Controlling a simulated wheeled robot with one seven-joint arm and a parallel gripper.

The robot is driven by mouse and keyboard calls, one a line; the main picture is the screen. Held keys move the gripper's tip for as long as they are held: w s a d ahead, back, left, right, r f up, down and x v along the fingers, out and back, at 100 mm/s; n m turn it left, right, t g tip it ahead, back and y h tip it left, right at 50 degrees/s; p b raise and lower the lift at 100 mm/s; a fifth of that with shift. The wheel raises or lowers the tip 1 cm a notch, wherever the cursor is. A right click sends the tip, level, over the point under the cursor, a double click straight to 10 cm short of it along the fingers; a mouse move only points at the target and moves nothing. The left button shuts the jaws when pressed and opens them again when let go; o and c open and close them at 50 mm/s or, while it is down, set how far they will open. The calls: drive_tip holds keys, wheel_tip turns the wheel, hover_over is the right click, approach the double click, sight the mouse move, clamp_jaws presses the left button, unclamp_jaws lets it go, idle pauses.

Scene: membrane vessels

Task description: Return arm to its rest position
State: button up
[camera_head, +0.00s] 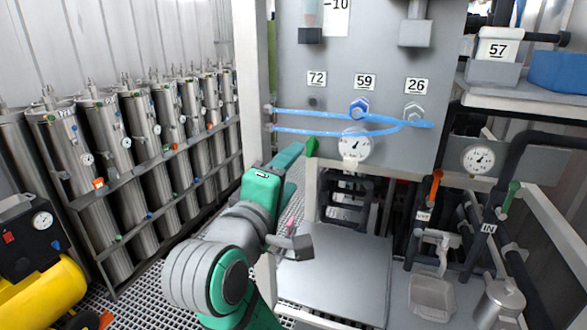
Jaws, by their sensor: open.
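My green and grey arm rises from the bottom centre, in front of the grey panel cabinet. My gripper (292,243), a grey part at the arm's end, is partly hidden by the arm's own links. It is open, and nothing shows between its fingers. It appears left of a flat grey shelf (335,285); whether it touches the cabinet's white frame post behind it cannot be told.
Steel cylinders (150,140) stand in a rack at left, with a yellow compressor (45,295) at lower left. The grey panel (440,75) carries blue tubes (320,113) and a gauge (354,145). Pipes, valves and a metal pot (498,305) crowd the right.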

drive_tip(key=shift+f, duration=0.1)
wheel_tip(320, 180, down, 19)
drive_tip(key=w+m+y, duration=0.1)
drive_tip(key=w+y, duration=0.1)
drive_tip(key=y, duration=0.1)
drive_tip(key=s+f+m+y, duration=0.1)
drive_tip(key=s+f, duration=0.2)
drive_tip(key=f, duration=0.3)
drive_tip(key=s+a+f+m+g, duration=0.1)
drive_tip(key=s+f, duration=0.1)
drive_tip(key=f, duration=0.3)
drive_tip(key=s+f+m+y, duration=0.1)
drive_tip(key=s+f, duration=0.2)
drive_tip(key=f, duration=0.3)
drive_tip(key=s+d+f+m, duration=0.2)
drive_tip(key=s+f+m, duration=0.2)
drive_tip(key=s+f, duration=1)
drive_tip(key=s+d+r+m, duration=0.1)
drive_tip(key=s+m, duration=0.1)
drive_tip(key=s, duration=0.8)
drive_tip(key=s+d+m+g, duration=0.1)
drive_tip(key=s+d+m, duration=0.1)
drive_tip(key=s, duration=0.7)
drive_tip(key=shift+s+d+r+m, duration=0.15)
drive_tip(key=shift+s+r+m, duration=0.25)
drive_tip(key=shift+m, duration=0.1)
